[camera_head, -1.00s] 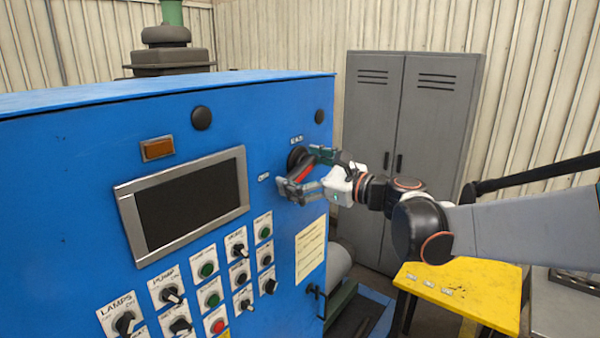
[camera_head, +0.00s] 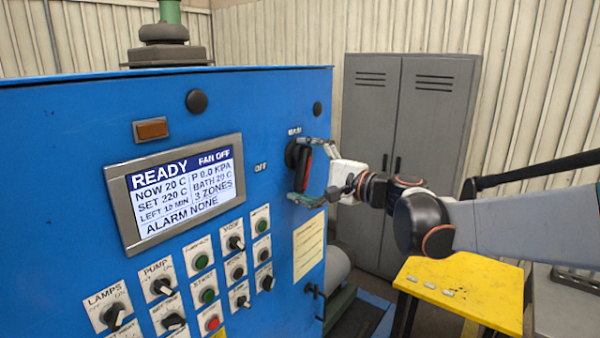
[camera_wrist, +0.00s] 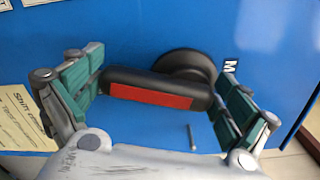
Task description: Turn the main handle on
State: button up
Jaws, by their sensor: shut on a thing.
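The main handle (camera_head: 302,168) is a black grip with a red face on a round black base, high on the right of the blue panel. It stands nearly upright in the head view. In the wrist view the handle (camera_wrist: 155,92) lies across the picture, its base behind it. My gripper (camera_head: 304,171) is shut on it, one finger at the upper end and one at the lower end. In the wrist view the fingers of my gripper (camera_wrist: 160,88) flank the handle's two ends. The display (camera_head: 177,192) is lit and reads READY, FAN OFF and ALARM NONE.
Labelled knobs and buttons (camera_head: 207,295) fill the panel below the display. A paper label (camera_head: 308,246) is under the handle. A grey cabinet (camera_head: 412,150) stands behind my arm, and a yellow table (camera_head: 460,285) is below it.

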jog(key=shift+w+d+f+n+b, duration=0.15)
jog(key=shift+n, duration=0.65)
jog(key=shift+w+d+f+n+b, duration=0.1)
jog(key=shift+w+n+b, duration=0.05)
jog(key=shift+n, duration=0.65)
jog(key=o, duration=1.1)
jog(key=shift+d, duration=0.1)
jog(key=v, duration=1.1)
jog(key=shift+s+d, duration=0.3)
